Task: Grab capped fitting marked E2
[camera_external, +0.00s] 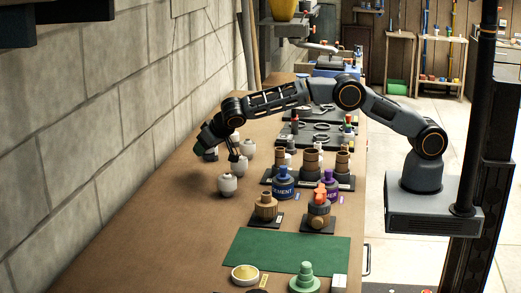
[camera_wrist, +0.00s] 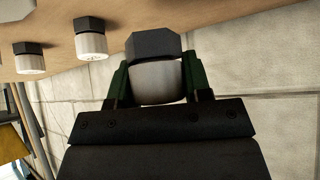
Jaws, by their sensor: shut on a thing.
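My gripper (camera_wrist: 158,85) is shut on a capped fitting (camera_wrist: 156,68) with a white body and a dark hexagonal cap. Its green fingers press on both sides of the white body. No marking is readable on it, so I cannot tell if it is E2. In the external view my gripper (camera_external: 211,144) is at the wall side of the bench, with the fitting partly hidden under it. Other pale fittings stand nearby, one at the front (camera_external: 227,185) and one to the right (camera_external: 250,148). Two more dark-capped fittings (camera_wrist: 90,40) (camera_wrist: 28,60) show in the wrist view.
A block wall (camera_external: 110,140) runs close along the left of the bench (camera_external: 150,230). Blue cement (camera_external: 283,185) and purple (camera_external: 330,182) containers stand to the right, with brown cylinders behind. A green mat (camera_external: 286,250) lies in front. The front left bench is clear.

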